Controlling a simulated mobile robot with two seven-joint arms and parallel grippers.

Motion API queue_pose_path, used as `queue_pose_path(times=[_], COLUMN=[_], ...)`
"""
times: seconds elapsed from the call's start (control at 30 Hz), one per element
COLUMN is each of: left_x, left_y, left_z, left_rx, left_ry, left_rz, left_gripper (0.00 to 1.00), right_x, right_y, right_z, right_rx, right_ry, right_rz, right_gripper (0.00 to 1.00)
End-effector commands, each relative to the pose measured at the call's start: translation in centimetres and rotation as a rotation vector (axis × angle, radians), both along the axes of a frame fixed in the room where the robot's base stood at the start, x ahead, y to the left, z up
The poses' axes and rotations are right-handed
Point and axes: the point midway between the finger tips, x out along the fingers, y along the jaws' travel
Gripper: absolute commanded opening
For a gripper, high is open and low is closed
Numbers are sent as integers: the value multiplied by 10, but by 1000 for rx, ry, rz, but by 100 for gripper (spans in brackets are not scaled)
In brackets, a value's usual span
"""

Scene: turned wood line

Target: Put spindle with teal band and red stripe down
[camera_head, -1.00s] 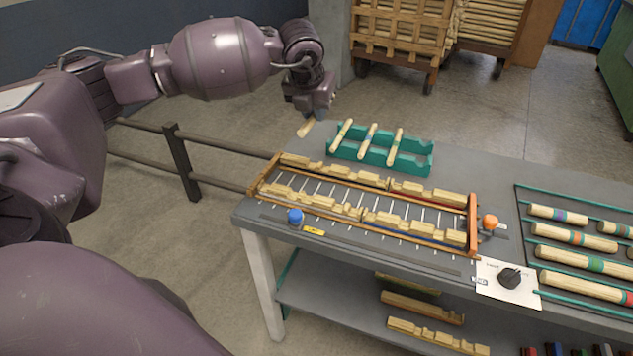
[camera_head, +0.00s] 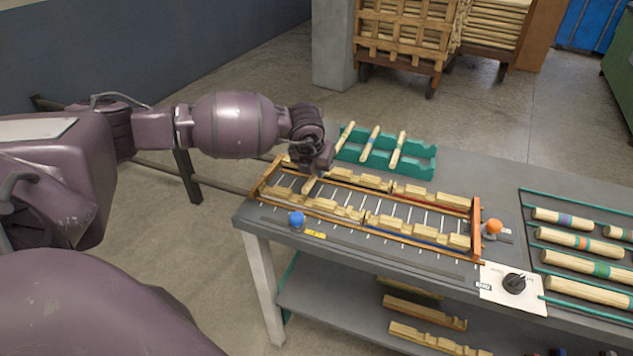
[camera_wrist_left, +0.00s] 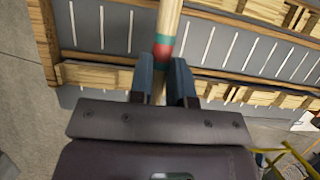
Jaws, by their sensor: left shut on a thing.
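My left gripper (camera_head: 314,174) is shut on a pale wooden spindle (camera_wrist_left: 167,22). In the left wrist view the spindle shows a teal band and a red stripe just ahead of the fingers (camera_wrist_left: 166,82). In the head view the spindle is mostly hidden by the gripper, with a pale end (camera_head: 309,186) showing below it. The spindle is over the left part of a wooden-edged rack (camera_head: 476,222) with notched wooden rails (camera_head: 330,208). I cannot tell whether the spindle touches the rails. My right gripper is not in view.
A teal holder (camera_head: 419,168) with several spindles stands behind the rack. A blue knob (camera_head: 296,219) and an orange knob (camera_head: 493,227) sit near the rack. A black dial (camera_head: 514,284) is at the table's front edge. More banded spindles (camera_head: 582,243) lie at right.

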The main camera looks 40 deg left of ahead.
Motion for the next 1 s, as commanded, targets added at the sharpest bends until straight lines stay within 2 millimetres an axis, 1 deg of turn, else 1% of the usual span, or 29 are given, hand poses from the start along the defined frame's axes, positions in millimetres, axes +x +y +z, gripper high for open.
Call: queue_pose_path(times=[0.03, 0.1, 0.2, 0.27, 0.33, 0.57, 0.7, 0.73, 0.8, 0.87, 0.9, 1.0], left_x=[-1, -1, -1, -1, 0, 0, 0, 0, 0, 0, 0, 0], left_y=[0, 0, -1, 0, 0, 0, 0, 0, 0, 0, 0, 0], left_z=[-10, -22, -38, -44, -47, -46, -50, -50, -49, -49, -49, -49], left_rx=[0, -1, -1, 0, 0, 0, 0, 0, 0, 0, 0, 0], left_ry=[4, 4, 4, 3, 2, 1, 2, 2, 1, 1, 1, 1], left_rz=[-1, 0, 0, 0, 1, 0, 0, 0, 0, 0, 0, 0], left_gripper=[0, 0, 0, 0, 0, 0, 0, 21, 32, 41, 44, 44], right_x=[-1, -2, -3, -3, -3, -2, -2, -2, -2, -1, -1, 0], right_y=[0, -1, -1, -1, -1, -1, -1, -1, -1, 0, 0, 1], right_z=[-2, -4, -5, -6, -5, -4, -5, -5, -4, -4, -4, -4], right_rx=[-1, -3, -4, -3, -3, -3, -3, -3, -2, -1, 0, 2], right_ry=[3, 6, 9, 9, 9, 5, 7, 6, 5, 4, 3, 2], right_rz=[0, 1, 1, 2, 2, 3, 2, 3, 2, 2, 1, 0], right_gripper=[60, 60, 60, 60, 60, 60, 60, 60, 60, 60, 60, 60])
